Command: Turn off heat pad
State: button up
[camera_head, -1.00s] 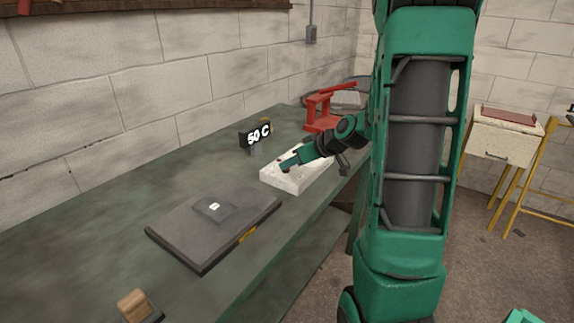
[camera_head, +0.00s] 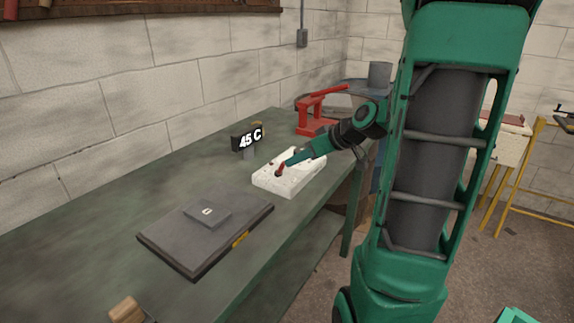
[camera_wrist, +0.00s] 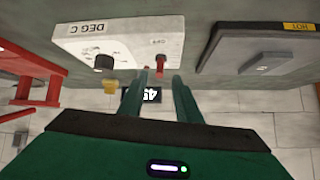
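The heat pad (camera_head: 170,236) is a flat dark grey slab with a small block (camera_head: 207,214) on top. A "HOT" label shows on its edge in the wrist view (camera_wrist: 299,27). Beside it stands a white control box (camera_head: 270,183), marked "DEG C", with a black knob (camera_wrist: 104,62) and a red switch (camera_wrist: 160,66) by an "OFF" mark. A dark display (camera_head: 243,141) reads 45 C. My gripper (camera_wrist: 160,75) is at the box, its two fingers apart with the red switch between or just beyond their tips. I cannot tell whether they touch it.
A red press-like tool (camera_head: 317,117) stands behind the box on the green bench (camera_head: 100,214). A wooden-topped item (camera_head: 127,311) lies at the near edge. The block wall runs along the back. The bench left of the pad is clear.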

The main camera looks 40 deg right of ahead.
jog(key=shift+v, duration=1.2)
